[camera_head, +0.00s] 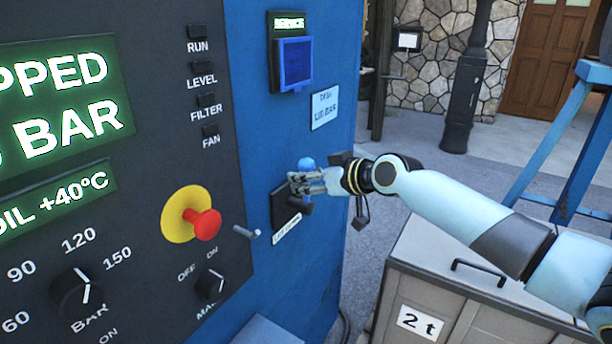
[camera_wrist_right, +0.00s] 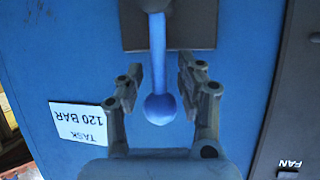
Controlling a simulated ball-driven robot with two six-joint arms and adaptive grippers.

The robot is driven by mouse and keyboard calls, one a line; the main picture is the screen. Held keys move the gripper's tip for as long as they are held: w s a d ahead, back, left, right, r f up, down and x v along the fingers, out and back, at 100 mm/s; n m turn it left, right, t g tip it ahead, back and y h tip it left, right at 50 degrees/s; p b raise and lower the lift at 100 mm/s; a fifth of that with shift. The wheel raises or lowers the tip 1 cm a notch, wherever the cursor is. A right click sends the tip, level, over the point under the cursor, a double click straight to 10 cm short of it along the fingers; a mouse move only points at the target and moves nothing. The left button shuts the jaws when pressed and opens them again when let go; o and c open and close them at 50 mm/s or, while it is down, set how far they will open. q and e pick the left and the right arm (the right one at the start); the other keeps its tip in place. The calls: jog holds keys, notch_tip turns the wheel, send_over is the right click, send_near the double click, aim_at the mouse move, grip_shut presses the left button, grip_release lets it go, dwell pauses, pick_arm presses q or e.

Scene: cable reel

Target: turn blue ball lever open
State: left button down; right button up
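The lever's blue ball (camera_head: 306,163) shows just above my right gripper in the head view, on the side of the blue cabinet. In the right wrist view the ball (camera_wrist_right: 160,109) hangs at the end of a blue stem (camera_wrist_right: 157,55) that runs to a dark plate (camera_wrist_right: 195,25). My right gripper (camera_head: 305,182) is at the lever. Its two fingers (camera_wrist_right: 160,80) stand apart, one on each side of the stem and ball, with blue panel showing in the gaps. My fingers partly hide the stem and plate in the head view. My left gripper is not in view.
The blue cabinet's dark control panel (camera_head: 140,150) has a red stop button (camera_head: 207,224) on a yellow disc and several knobs. A small metal rod (camera_head: 246,232) sticks out left of the lever. A grey box marked 2 t (camera_head: 420,322) stands below my right arm.

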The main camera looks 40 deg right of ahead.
jog(key=shift+w+f, duration=0.1)
jog(key=shift+w, duration=0.1)
grip_shut()
jog(key=shift+f, duration=0.15)
dwell(0.3)
